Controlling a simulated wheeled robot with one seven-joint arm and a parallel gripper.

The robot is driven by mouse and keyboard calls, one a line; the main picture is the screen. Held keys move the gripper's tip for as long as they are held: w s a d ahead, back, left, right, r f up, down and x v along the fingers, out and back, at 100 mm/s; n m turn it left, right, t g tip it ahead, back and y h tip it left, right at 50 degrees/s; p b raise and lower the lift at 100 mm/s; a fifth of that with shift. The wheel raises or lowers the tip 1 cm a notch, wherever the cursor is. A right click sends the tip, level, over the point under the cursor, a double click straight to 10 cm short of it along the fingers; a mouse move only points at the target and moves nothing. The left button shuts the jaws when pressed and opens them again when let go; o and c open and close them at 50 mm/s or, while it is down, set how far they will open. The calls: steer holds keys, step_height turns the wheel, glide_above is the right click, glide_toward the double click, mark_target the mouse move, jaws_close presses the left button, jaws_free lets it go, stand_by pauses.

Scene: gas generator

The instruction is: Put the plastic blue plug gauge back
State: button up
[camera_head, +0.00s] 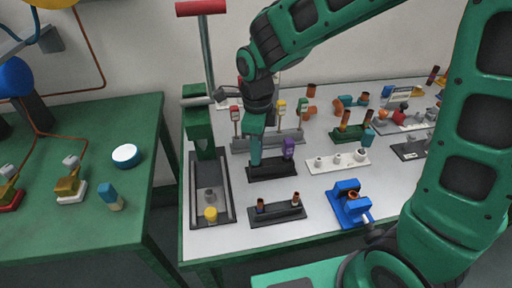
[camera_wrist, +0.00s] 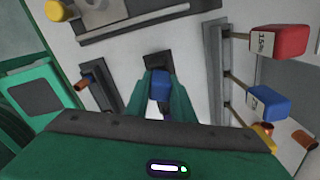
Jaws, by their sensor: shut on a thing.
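My gripper (camera_head: 255,158) points down at the left end of a small black holder (camera_head: 272,174) on the white worktop. In the wrist view its green fingers (camera_wrist: 160,88) are closed on the blue plug gauge (camera_wrist: 160,84). In the head view the fingers hide the gauge. A purple plug gauge (camera_head: 288,147) stands upright at the holder's right end, just beside my fingers. The holder also shows beyond the fingertips in the wrist view (camera_wrist: 158,62). I cannot tell whether the blue gauge is seated in the holder or just above it.
A black stand with copper-coloured fittings (camera_head: 278,213) is in front, and a white stand (camera_head: 337,161) is to the right. A blue vise (camera_head: 350,204) is at front right. A press with a grey tray (camera_head: 211,190) stands left. A rack with coloured tags (camera_head: 266,141) is close behind.

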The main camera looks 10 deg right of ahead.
steer(key=o, duration=1)
steer(key=shift+c, duration=0.2)
step_height(320, 180, up, 11)
steer(key=shift+w+f, duration=0.1)
steer(key=shift+f, duration=0.05)
steer(key=s+d+n, duration=0.3)
steer(key=d, duration=0.6)
steer(key=s+d+n, duration=0.3)
steer(key=d+n, duration=0.1)
steer(key=d, duration=0.6)
steer(key=s+d+f+n, duration=0.1)
steer(key=s+d+n, duration=0.3)
steer(key=s, duration=0.3)
steer(key=s+d+f+n, duration=0.2)
steer(key=s+d+n, duration=0.3)
steer(key=s+d, duration=0.2)
steer(key=shift+s+d+f, duration=0.15)
steer(key=shift+s+f, duration=0.1)
steer(key=shift+s, duration=0.25)
